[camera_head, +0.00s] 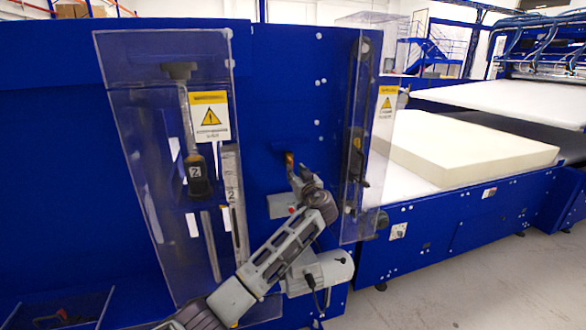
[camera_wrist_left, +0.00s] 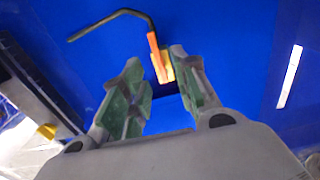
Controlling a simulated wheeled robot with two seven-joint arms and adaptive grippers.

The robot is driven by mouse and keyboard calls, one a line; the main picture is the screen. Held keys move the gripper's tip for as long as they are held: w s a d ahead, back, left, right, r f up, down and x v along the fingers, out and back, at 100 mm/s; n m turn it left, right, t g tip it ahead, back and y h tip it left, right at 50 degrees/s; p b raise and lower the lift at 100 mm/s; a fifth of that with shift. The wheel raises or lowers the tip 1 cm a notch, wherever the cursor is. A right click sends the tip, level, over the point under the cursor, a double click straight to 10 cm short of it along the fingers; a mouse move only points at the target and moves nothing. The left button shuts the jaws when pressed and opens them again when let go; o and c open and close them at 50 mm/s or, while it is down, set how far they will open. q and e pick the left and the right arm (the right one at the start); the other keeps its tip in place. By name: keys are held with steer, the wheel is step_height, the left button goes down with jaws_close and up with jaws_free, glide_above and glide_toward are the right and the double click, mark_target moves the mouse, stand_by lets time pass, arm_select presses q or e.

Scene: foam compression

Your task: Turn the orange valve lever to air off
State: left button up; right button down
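The orange valve lever (camera_head: 289,159) is small and sits on the blue machine panel in the head view, just above my left gripper (camera_head: 304,177). In the left wrist view the orange lever (camera_wrist_left: 156,55) stands tilted near the fingertips, with a yellow part beside it and a bent black rod at its upper end. My left gripper's two green-padded fingers are apart, with a gap between them. The lever's lower end lies at the fingertip gap; I cannot tell whether either finger touches it. My right gripper is in neither view.
A clear guard with a warning label (camera_head: 209,116) stands left of the lever, and another clear guard (camera_head: 362,140) stands to the right. A foam block (camera_head: 470,145) lies on the conveyor at right.

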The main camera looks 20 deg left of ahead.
arm_select(q)
steer(key=shift+p+x, duration=0.4)
steer(key=shift+x, duration=1.55)
jaws_close()
